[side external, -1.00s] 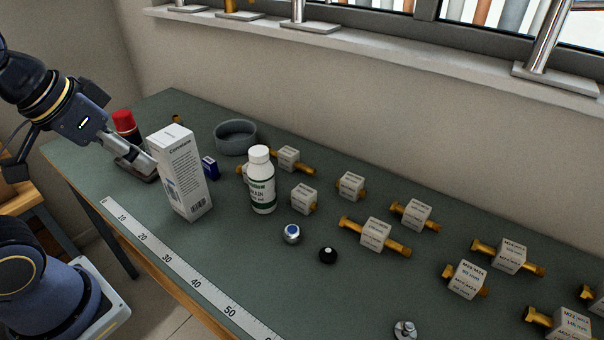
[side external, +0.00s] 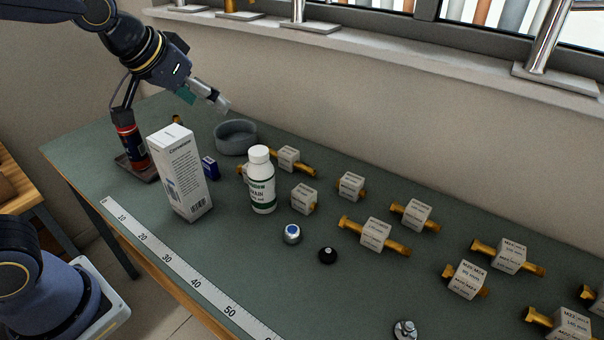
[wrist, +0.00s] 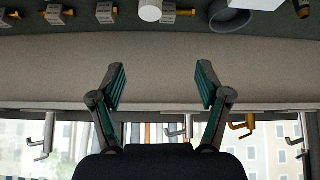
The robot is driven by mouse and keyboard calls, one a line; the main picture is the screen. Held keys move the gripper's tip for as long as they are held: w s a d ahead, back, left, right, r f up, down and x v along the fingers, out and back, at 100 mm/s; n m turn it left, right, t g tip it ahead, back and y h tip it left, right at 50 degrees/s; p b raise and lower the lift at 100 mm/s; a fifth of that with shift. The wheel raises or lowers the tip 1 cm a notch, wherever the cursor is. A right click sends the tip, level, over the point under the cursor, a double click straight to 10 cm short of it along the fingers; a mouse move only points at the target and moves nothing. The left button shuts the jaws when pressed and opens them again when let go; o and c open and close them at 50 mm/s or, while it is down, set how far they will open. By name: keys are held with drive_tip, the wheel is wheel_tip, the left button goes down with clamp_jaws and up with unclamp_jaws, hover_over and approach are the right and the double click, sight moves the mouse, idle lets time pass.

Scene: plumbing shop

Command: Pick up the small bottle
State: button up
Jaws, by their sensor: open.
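The small white bottle (side external: 261,187) with a white cap and a green-and-white label stands upright on the green bench in the side view. In the wrist view its round white cap (wrist: 150,10) shows at the top edge. My gripper (side external: 222,106) is in the air, up and left of the bottle in the side view, above the grey round dish. In the wrist view my gripper (wrist: 160,75) has its two green-padded fingers spread wide with nothing between them. It is clear of the bottle.
Labelled blocks with brass fittings (side external: 376,234) spread to the right.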

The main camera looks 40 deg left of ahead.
wheel_tip(320, 180, down, 4)
drive_tip(key=w+d+g, duration=0.1)
drive_tip(key=w+d, duration=0.1)
approach(257, 151)
drive_tip(key=shift+m, duration=0.4)
drive_tip(key=x, duration=0.5)
drive_tip(key=shift+f, duration=0.15)
drive_tip(key=x, duration=0.5)
drive_tip(key=shift+w+f, duration=0.25)
drive_tip(key=shift+c, duration=0.3)
clamp_jaws()
drive_tip(key=shift+r, duration=0.1)
